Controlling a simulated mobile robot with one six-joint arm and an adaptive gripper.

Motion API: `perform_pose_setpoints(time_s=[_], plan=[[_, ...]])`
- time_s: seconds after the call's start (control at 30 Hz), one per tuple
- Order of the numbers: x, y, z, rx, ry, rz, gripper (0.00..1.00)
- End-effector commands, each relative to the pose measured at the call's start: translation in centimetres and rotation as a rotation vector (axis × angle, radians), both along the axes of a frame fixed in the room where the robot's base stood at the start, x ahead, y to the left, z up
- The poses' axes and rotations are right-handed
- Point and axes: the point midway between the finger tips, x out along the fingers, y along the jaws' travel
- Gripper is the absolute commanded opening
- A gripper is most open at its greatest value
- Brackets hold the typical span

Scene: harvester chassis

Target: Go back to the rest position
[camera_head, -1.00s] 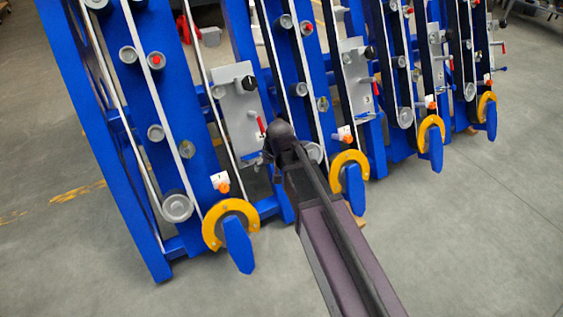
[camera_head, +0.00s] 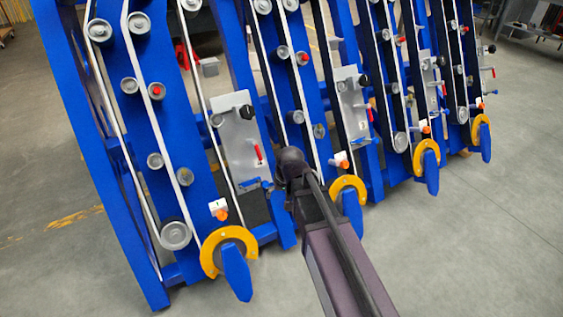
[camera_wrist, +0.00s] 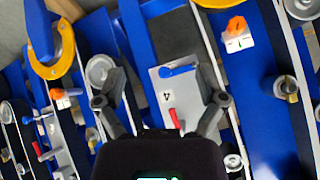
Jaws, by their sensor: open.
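My gripper shows in the wrist view (camera_wrist: 161,102) with its two dark fingers spread wide and nothing between them. Beyond the fingers is a grey plate (camera_wrist: 190,100) with a blue lever (camera_wrist: 180,70), a red lever (camera_wrist: 174,119) and a black number mark. In the head view my arm reaches up towards the blue harvester chassis (camera_head: 95,160), and its dark end lies in front of the frame, right of a grey plate (camera_head: 238,135). The fingers are hidden there. I cannot tell the exact gap to the chassis.
Several yellow rings with blue tips (camera_head: 228,250) stick out along the chassis's lower edge. Orange knobs on white blocks (camera_head: 220,210) sit above them. Rollers and belts (camera_head: 175,235) line the panels. Bare grey floor (camera_head: 480,230) lies in front and to the right.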

Motion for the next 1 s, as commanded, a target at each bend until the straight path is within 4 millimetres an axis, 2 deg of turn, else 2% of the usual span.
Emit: perform_pose_setpoints(time_s=[0.17, 0.27, 0.5, 0.6, 0.97, 1.0], plan=[[-0.8, -2.3, -0.1, -0.016, 0.016, -0.021, 0.89], [-1.7, -4.6, -0.2, -0.034, 0.036, -0.045, 0.89], [-5.4, -12.1, -0.5, -0.090, 0.110, -0.123, 0.89], [-6.8, -14.7, -0.6, -0.108, 0.139, -0.152, 0.89], [-11.3, -20.6, -0.6, -0.151, 0.221, -0.230, 0.89], [-10.9, -20.4, 0.4, -0.150, 0.219, -0.226, 0.89]])
